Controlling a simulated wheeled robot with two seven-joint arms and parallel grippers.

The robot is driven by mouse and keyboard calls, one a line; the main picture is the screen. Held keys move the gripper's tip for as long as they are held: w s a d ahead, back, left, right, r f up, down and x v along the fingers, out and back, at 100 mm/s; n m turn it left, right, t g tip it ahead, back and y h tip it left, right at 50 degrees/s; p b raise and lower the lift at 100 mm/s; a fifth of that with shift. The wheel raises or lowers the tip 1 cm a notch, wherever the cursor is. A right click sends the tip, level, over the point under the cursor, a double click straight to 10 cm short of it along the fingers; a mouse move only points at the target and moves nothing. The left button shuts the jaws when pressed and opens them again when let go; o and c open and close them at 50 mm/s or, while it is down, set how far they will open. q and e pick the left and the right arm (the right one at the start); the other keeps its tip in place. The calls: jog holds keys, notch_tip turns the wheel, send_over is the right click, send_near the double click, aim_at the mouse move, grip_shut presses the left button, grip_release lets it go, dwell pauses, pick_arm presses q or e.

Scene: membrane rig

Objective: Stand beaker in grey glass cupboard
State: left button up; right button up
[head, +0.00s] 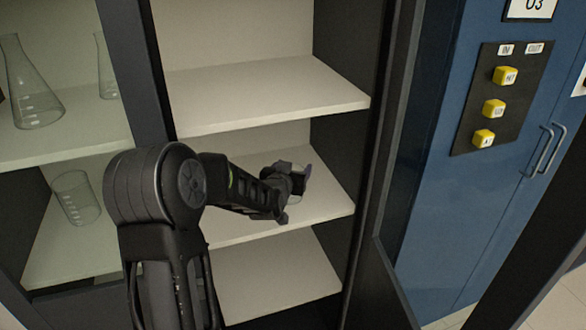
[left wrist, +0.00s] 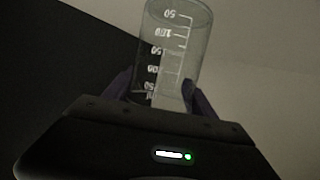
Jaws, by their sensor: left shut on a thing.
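My left gripper (head: 298,178) reaches into the open right-hand bay of the dark-framed cupboard (head: 150,70), just above its middle shelf (head: 325,197). It is shut on a clear glass beaker with white volume marks, which fills the upper middle of the left wrist view (left wrist: 178,45). In the head view the gripper hides most of this beaker. Whether the beaker's base touches the shelf I cannot tell. My right gripper is in neither view.
Behind the left glass stand a conical flask (head: 32,90) and another beaker (head: 76,198). The upper shelf (head: 270,95) and lower shelf (head: 275,275) look empty. A blue cabinet (head: 450,210) with yellow buttons stands to the right, beyond the cupboard's dark right edge.

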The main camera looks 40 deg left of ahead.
pick_arm(q)
jog(key=shift+f, duration=0.2)
jog(key=o, duration=1.6)
jog(key=shift+r, duration=0.1)
jog(key=shift+c, duration=0.2)
jog(key=shift+r, duration=0.2)
jog(key=shift+s+d, duration=0.1)
jog(key=shift+s, duration=0.2)
jog(key=b+v, duration=0.1)
jog(key=v, duration=1)
jog(key=shift+s+d, duration=0.1)
jog(key=shift+s, duration=0.05)
